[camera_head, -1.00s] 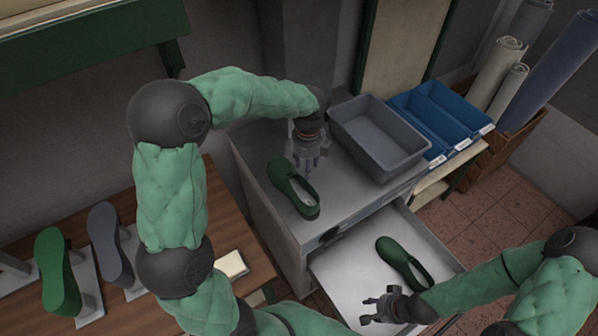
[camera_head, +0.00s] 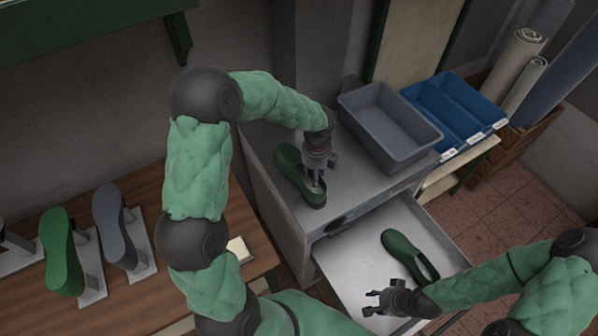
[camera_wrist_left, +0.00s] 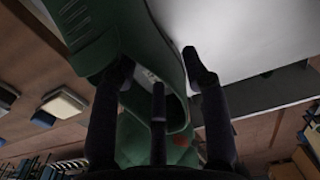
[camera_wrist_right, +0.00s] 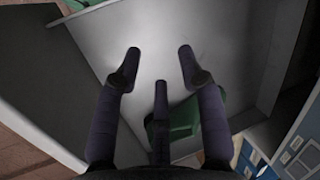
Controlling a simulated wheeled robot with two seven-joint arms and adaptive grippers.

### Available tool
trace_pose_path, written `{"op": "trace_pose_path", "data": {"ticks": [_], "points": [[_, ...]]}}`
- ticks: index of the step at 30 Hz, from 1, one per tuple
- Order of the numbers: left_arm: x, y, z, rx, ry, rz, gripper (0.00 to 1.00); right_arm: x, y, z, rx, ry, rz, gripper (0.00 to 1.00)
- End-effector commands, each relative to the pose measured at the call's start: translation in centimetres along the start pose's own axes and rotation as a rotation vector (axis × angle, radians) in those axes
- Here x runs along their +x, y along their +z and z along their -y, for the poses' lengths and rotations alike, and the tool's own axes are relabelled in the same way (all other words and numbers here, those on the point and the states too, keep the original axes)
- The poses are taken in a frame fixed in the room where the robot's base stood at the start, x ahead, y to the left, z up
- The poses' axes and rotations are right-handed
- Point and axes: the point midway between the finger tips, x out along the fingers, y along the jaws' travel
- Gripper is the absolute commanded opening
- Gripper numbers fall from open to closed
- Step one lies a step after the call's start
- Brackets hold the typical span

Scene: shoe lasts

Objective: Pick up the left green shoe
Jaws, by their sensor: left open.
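One green shoe (camera_head: 287,160) lies on the grey cabinet top, left of the other shoe. My left gripper (camera_head: 317,182) is open, low over this shoe's opening at its near end. In the left wrist view, its spread fingers (camera_wrist_left: 160,80) straddle the shoe's rim (camera_wrist_left: 165,50); I cannot tell whether they touch it. A second green shoe (camera_head: 408,252) lies in the open drawer; part of it shows in the right wrist view (camera_wrist_right: 183,115). My right gripper (camera_head: 372,303) is open and empty, above the drawer and left of that shoe's near end.
A grey bin (camera_head: 390,125) and blue bins (camera_head: 455,110) stand right of the cabinet top's shoe. The open drawer (camera_head: 345,262) juts out below. A green last (camera_head: 60,255) and a grey last (camera_head: 112,225) stand on the wooden bench at left.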

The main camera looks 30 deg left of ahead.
Motion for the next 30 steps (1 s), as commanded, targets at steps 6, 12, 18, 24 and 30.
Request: {"op": "trace_pose_path", "data": {"ticks": [6, 12, 18, 24, 30], "points": [[0.4, 0.0, 0.0, 0.0, -0.002, 0.002, 0.46, 0.1, 0.0, 0.0, 0.0, 0.0, 0.0, 0.4], [0.4, 0.0, 0.0, 0.0, -0.002, 0.001, 0.03, 0.1, 0.0, 0.0, 0.0, 0.0, 0.0, 0.4], [0.3, 0.1, 0.1, 0.0, -0.003, 0.002, 0.0, 0.1, 0.0, 0.0, 0.0, 0.0, 0.0, 0.4], [0.2, 0.1, 0.1, 0.0, -0.003, 0.002, 0.0, 0.0, 0.0, 0.0, 0.0, 0.0, 0.0, 0.4], [-0.9, 0.1, 0.1, 0.0, -0.004, 0.003, 0.0, -0.3, 0.0, 0.1, 0.0, 0.0, 0.0, 0.4]]}}
